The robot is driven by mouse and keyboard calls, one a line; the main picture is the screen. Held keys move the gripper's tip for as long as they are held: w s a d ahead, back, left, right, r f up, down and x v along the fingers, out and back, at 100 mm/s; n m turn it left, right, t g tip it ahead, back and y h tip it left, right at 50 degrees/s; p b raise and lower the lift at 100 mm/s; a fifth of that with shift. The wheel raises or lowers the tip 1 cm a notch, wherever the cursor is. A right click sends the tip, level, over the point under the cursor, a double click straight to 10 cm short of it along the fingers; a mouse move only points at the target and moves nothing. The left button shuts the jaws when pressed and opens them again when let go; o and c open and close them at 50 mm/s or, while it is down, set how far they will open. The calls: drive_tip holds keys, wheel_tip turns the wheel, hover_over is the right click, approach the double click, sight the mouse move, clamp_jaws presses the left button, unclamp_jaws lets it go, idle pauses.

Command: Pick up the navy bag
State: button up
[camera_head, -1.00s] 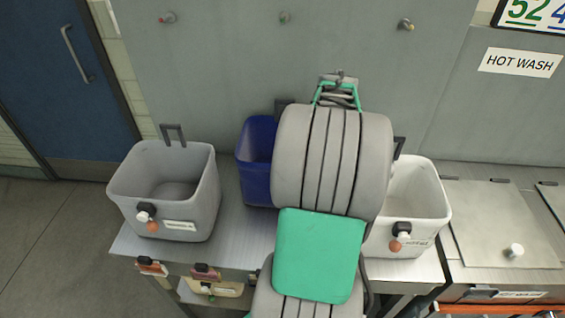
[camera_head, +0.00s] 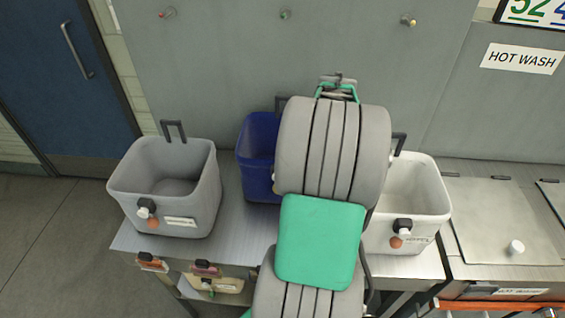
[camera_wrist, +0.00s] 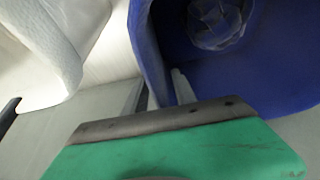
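The navy bag (camera_head: 257,150) stands upright on the bench between a grey bag and a white bag. My arm hides its right part in the head view. In the wrist view its deep blue body (camera_wrist: 265,60) fills the right side, with a clear, crumpled-looking thing (camera_wrist: 215,22) inside. My gripper (camera_wrist: 157,90) shows there with two grey fingers apart, one on each side of the bag's blue wall. A thin dark gap seems to show beside the left finger, so I see no firm grip.
The grey bag (camera_head: 166,190) is at the left and the white bag (camera_head: 408,200) close at the right; the white bag also shows in the wrist view (camera_wrist: 60,50). Pegs line the grey wall behind. Bare bench (camera_head: 235,235) lies between the grey bag and my arm.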

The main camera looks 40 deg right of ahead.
clamp_jaws()
drive_tip(key=shift+r, duration=0.1)
idle(1.2)
